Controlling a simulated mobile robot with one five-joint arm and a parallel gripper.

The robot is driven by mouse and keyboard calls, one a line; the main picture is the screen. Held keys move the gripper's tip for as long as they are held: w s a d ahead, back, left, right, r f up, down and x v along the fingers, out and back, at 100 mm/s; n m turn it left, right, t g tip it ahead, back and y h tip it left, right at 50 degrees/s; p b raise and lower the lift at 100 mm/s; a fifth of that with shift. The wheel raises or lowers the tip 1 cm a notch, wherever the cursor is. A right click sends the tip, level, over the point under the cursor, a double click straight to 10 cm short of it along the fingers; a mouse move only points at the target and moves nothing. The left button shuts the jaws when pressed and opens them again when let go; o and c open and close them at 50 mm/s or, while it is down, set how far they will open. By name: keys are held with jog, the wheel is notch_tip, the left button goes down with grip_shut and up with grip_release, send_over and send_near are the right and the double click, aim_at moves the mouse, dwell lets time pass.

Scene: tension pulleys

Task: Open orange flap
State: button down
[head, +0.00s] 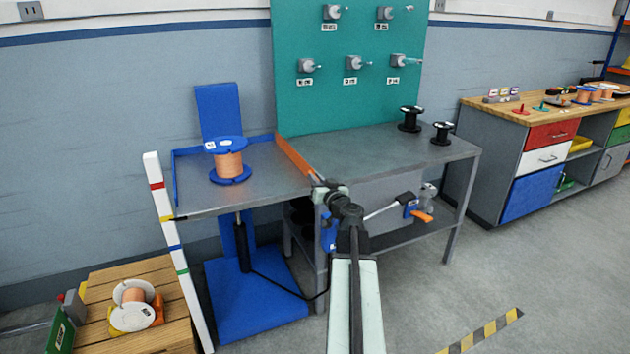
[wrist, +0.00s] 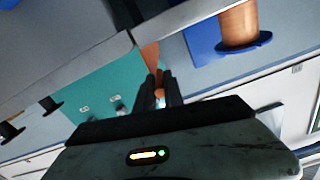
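The orange flap (head: 295,156) is a long thin strip standing along the right edge of the blue lift's grey platform (head: 262,185), between it and the grey workbench. My gripper (head: 317,181) is at the flap's near end in the head view. In the wrist view the flap (wrist: 150,54) runs down to my two dark fingertips (wrist: 160,86). A narrow gap shows between the fingers. I cannot tell whether they touch or hold the flap's end, which they partly hide.
A blue spool with copper wire (head: 229,163) stands on the lift platform. Two black spools (head: 410,119) stand on the workbench (head: 350,148) under a teal pulley board (head: 347,62). A striped white post (head: 178,250) and wooden crate (head: 140,300) are at left.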

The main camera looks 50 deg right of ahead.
jog(key=shift+d+m, duration=0.15)
jog(key=shift+m, duration=0.15)
jog(key=s+d+f+m+b, duration=0.2)
jog(key=d+m, duration=0.3)
jog(key=m, duration=1.1)
jog(key=shift+f+m+b, duration=0.4)
jog(key=shift+f+b, duration=0.45)
jog(key=shift+s+d, duration=0.1)
jog(key=c, duration=1.5)
grip_release()
jog(key=shift+o, duration=0.2)
